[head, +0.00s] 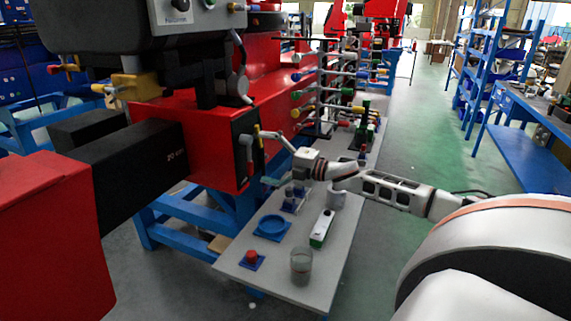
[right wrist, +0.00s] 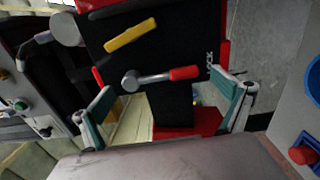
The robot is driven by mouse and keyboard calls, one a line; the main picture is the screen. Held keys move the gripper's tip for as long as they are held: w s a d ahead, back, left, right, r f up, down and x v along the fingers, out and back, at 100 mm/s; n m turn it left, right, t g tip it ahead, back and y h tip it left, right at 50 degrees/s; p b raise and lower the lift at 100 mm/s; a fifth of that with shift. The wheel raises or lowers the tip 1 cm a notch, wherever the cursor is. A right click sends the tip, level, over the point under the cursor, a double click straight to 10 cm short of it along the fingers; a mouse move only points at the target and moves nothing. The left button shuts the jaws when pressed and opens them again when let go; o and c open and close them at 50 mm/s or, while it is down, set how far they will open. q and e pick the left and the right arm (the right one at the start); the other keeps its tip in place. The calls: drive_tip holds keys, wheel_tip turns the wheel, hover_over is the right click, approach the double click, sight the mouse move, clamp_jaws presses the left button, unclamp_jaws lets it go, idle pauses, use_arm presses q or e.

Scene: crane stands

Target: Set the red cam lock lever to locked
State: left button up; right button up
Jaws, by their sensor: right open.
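The red cam lock lever (right wrist: 183,73) has a red grip and a grey pivot at its left end. It lies nearly level on a black panel (right wrist: 180,45), its grip end near white "LOCK" lettering, in the right wrist view. A yellow lever (right wrist: 130,35) sits on the same panel beyond it. My right gripper (right wrist: 165,92) is open, a green-padded finger on each side, facing the panel with the red lever between them in the picture; I see no grip on it. In the head view this gripper (head: 273,160) is just right of the panel (head: 247,148). My left gripper is out of view.
A grey bench (head: 275,270) below the gripper carries a blue dish (head: 272,228), a glass beaker (head: 301,266), a red button on a blue base (head: 252,258) and a white-green box (head: 322,228). A rack of coloured handles stands behind. The green floor (head: 430,120) at right is open.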

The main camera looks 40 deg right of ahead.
drive_tip(key=v, duration=0.8)
drive_tip(key=shift+s, duration=0.1)
idle(0.8)
